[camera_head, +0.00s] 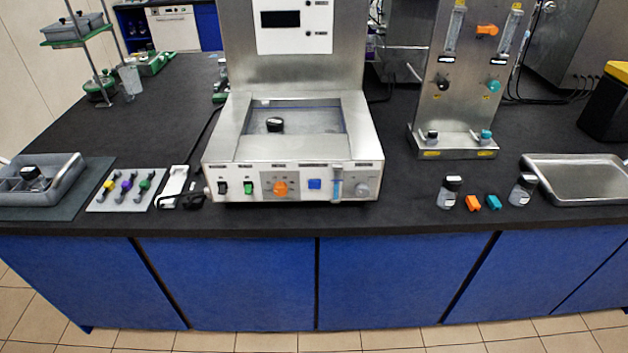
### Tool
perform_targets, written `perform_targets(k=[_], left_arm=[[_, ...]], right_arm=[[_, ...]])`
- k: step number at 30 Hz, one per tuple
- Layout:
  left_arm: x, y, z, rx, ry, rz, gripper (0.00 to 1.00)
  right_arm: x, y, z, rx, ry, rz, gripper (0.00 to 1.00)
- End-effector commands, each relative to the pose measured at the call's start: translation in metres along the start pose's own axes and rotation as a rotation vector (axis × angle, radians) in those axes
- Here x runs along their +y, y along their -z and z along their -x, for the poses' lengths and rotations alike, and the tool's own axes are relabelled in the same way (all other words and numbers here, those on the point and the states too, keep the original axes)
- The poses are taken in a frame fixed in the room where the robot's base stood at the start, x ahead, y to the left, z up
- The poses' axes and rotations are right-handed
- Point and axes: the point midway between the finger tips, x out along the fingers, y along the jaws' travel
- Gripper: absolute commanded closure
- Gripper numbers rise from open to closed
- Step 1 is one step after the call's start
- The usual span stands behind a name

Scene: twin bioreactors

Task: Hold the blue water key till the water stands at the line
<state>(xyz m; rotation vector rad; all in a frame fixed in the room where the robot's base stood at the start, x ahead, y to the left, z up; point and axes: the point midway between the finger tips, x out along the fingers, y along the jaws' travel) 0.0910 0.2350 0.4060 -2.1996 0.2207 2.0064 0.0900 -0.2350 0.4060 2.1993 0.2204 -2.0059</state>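I cannot tell how high any water stands. Neither of my grippers shows in the head view.
Left of the unit are a board with coloured clips (126,190) and a grey tray (62,186). Right of it are two black-capped bottles (449,191) (522,189), orange and teal pieces (473,203), a flowmeter stand (455,115) and a metal tray (580,181). The bench front before the unit is clear.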

Motion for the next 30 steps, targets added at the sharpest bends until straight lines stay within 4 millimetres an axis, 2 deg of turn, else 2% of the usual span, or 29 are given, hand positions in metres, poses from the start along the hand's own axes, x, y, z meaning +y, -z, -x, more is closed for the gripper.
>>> perform_targets(k=[2, 8, 30], left_arm=[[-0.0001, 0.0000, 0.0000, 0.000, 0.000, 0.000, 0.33], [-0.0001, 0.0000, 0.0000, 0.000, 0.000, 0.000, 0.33], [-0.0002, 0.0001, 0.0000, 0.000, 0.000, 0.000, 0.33]], right_arm=[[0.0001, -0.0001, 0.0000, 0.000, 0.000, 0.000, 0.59], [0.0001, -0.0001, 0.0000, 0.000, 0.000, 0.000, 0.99], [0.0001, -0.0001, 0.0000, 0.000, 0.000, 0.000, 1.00]])
